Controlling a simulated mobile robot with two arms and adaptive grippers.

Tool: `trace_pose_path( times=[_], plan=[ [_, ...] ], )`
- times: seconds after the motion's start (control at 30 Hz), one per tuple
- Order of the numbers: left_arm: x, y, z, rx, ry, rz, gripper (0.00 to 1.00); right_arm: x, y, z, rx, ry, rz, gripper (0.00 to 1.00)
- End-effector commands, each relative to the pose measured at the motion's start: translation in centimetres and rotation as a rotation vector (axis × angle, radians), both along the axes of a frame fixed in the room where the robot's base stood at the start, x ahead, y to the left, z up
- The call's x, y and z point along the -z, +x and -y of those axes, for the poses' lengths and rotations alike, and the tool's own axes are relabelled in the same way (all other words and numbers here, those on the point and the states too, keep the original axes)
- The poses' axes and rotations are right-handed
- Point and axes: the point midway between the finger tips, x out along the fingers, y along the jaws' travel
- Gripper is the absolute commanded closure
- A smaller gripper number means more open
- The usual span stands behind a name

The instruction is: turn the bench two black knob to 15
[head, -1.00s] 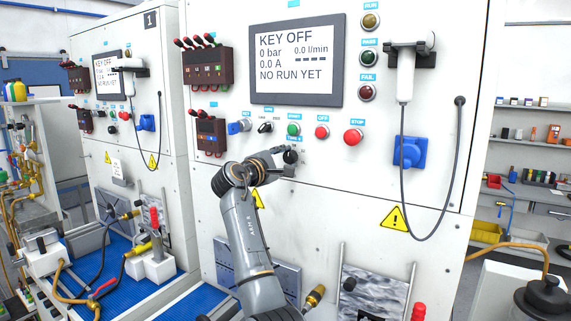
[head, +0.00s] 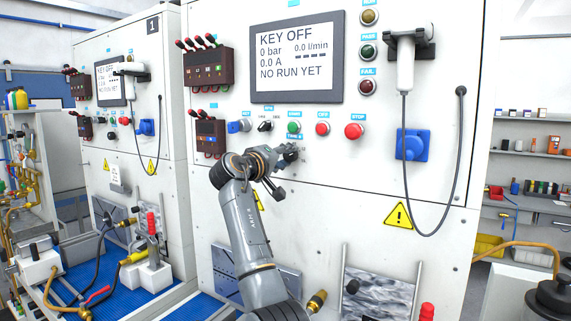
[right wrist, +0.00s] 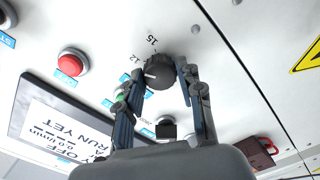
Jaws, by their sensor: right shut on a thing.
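The black knob (right wrist: 159,73) shows in the right wrist view on the white panel, between the fingers of my right gripper (right wrist: 163,80). The fingers are shut on its sides. Its white mark points left, on the side of the printed 12 and away from the 15, which stands above the knob. In the head view my right gripper (head: 281,170) is at the second bench's panel, below the green button, and its fingers largely hide the knob. My left gripper is not in view.
The second bench's screen (head: 297,58) reads KEY OFF. A blue socket (head: 412,145) and hanging cable are to the right.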

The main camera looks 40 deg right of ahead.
Motion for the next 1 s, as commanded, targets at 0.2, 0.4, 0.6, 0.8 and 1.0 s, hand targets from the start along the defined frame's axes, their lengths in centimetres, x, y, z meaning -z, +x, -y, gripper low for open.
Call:
trace_pose_path(
  times=[0.2, 0.4, 0.6, 0.8, 1.0],
  plan=[
    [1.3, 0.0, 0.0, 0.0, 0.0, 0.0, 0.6, 0.6, 0.0, 0.0, 0.002, 0.063, 0.191, 0.95],
    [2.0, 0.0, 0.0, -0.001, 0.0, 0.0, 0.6, 0.7, 0.1, 0.0, 0.003, 0.116, 0.373, 0.95],
    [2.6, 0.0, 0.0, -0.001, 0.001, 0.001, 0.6, 0.7, 0.1, 0.0, 0.004, 0.17, 0.553, 0.95],
    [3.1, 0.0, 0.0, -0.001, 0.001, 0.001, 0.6, 0.7, 0.1, 0.0, 0.004, 0.218, 0.715, 0.95],
    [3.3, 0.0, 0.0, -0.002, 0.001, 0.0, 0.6, 0.8, 0.2, 0.0, 0.005, 0.254, 0.838, 0.95]
  ],
)
